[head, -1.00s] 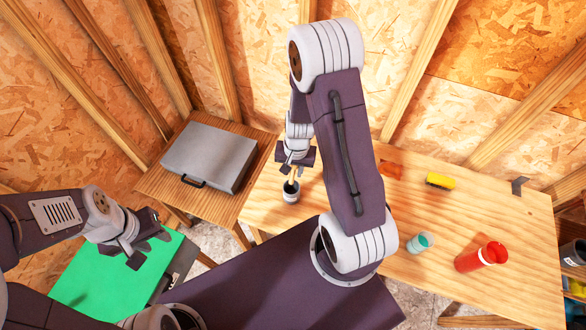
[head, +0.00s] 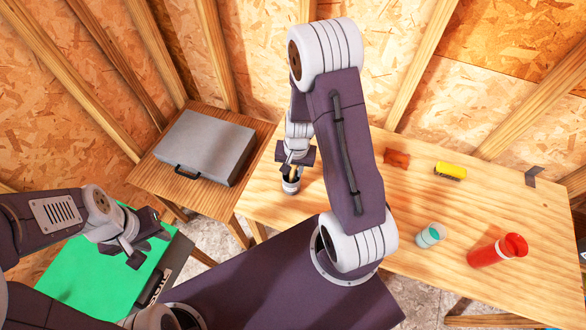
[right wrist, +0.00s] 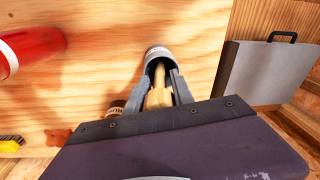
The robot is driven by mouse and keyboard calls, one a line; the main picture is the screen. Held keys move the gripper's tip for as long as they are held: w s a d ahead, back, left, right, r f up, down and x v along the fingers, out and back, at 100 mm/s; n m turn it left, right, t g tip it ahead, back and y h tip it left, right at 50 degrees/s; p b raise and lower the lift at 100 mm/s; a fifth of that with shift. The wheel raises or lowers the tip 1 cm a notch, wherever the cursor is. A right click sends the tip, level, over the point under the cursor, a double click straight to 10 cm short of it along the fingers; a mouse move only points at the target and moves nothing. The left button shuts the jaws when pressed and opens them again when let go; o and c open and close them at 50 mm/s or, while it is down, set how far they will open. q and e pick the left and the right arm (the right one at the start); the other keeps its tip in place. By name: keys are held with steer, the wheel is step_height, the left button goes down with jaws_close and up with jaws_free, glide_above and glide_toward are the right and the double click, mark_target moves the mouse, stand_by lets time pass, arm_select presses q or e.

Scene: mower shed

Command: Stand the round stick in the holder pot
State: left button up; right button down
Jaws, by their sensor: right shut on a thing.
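The holder pot (head: 290,186) is a small grey-and-white cup on the wooden bench, near its left end. My right gripper (head: 294,166) is just above it, shut on the pale wooden round stick (head: 293,174). In the right wrist view, the stick (right wrist: 159,86) is between the two fingers (right wrist: 161,90) and points into the mouth of the pot (right wrist: 157,53). The stick's lower end is hidden, so how deep it sits cannot be told. My left gripper (head: 147,246) is open and empty above the green mat, far from the pot.
A red bottle (head: 490,252), a cup with teal inside (head: 430,235), a yellow brush (head: 450,171) and a brown piece (head: 397,159) lie to the right on the bench (head: 350,215). A small labelled cylinder (right wrist: 115,108) is beside the right gripper. A grey case (head: 205,147) rests on the side table.

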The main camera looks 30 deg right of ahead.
steer(key=c, duration=1)
jaws_free()
steer(key=r+p, duration=0.2)
steer(key=r, duration=0.1)
steer(key=r+p, duration=0.6)
steer(key=shift+s+r, duration=0.15)
steer(key=shift+s, duration=0.25)
steer(key=shift+d, duration=0.1)
